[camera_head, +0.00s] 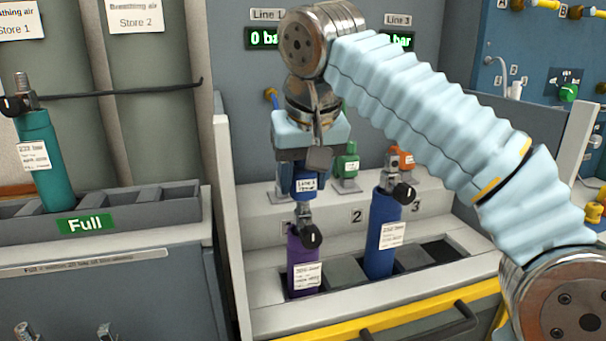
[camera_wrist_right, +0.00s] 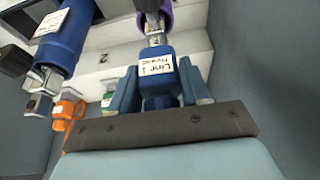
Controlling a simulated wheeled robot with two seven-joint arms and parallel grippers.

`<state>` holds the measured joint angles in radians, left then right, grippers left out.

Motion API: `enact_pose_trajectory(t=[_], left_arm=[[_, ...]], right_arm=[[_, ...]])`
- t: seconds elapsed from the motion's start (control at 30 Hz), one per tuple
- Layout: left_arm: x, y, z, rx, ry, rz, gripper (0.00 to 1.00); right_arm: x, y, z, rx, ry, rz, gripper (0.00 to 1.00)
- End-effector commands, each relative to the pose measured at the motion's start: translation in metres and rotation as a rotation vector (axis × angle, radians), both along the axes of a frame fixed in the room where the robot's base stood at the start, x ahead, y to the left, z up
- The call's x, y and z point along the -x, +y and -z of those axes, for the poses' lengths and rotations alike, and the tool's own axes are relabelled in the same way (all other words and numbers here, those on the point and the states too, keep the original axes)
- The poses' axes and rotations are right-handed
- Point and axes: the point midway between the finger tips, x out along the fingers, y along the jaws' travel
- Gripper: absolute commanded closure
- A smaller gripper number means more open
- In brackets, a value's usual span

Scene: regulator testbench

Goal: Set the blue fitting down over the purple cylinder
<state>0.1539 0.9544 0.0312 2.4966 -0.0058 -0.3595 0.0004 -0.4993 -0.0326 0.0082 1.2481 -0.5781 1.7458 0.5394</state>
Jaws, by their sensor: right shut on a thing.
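The purple cylinder (camera_head: 303,262) stands upright in the left slot of the test bench rack, with a metal valve and black knob (camera_head: 311,238) on top. The blue fitting (camera_head: 306,181), with a "Line 1" label, is right above that valve. My right gripper (camera_head: 304,165) points down and is shut on the blue fitting. In the right wrist view the fitting (camera_wrist_right: 157,80) sits between the two fingers, lined up with the valve and the purple cylinder (camera_wrist_right: 160,15). I cannot tell whether fitting and valve touch. My left gripper is not in view.
A blue cylinder (camera_head: 383,232) with its own valve stands close by to the right. Green (camera_head: 346,165) and orange (camera_head: 400,160) fittings sit on the ledge behind. A teal cylinder (camera_head: 38,160) stands in the "Full" rack (camera_head: 150,205) at left.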

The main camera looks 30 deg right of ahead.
Motion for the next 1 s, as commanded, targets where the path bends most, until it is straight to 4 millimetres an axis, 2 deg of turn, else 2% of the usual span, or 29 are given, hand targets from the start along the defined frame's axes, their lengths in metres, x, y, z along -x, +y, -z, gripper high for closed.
enact_pose_trajectory(t=[1.0], left_arm=[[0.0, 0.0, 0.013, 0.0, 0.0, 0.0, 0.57]], right_arm=[[0.0, 0.0, 0.016, 0.0, -0.002, 0.0, 0.94]])
